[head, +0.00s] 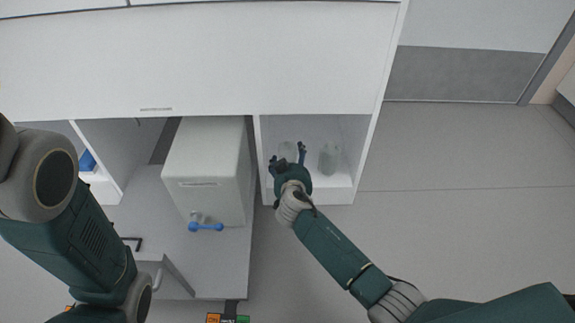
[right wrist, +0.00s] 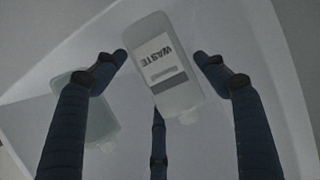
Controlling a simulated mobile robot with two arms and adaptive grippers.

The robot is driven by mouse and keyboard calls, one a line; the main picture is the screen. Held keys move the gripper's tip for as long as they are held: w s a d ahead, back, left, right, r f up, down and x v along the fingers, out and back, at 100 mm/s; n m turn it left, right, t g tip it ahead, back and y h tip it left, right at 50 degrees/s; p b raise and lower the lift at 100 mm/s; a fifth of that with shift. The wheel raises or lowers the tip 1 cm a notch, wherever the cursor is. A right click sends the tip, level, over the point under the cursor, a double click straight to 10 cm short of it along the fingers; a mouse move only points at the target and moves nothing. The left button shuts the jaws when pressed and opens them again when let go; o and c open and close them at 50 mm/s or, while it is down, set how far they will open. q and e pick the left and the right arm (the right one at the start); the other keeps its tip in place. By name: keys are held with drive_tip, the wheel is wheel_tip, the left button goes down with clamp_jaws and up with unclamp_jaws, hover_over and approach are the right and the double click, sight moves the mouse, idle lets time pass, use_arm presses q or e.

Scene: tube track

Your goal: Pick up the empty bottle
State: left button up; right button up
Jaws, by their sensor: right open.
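Two translucent bottles stand in an open white cubby (head: 345,180) under the counter. One bottle (head: 288,150) is at my right gripper (head: 287,156), partly hidden by its fingers; the other bottle (head: 328,160) is to its right. A second, greenish bottle (right wrist: 98,122) is at the left, partly behind a finger. I cannot tell which bottle is empty. My left gripper is out of view.
The cubby's side walls stand close around my right gripper. A white box (head: 205,165) with a blue-handled part (head: 206,227) stands left of the cubby. The white counter (head: 200,60) lies above. The grey floor (head: 460,190) at the right is clear.

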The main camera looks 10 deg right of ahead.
drive_tip(key=shift+w+d+f, duration=0.1)
drive_tip(key=shift+w+f, duration=0.25)
drive_tip(key=shift+w, duration=0.25)
drive_tip(key=shift+r, duration=0.1)
drive_tip(key=c, duration=0.9)
drive_tip(key=shift+r, duration=0.1)
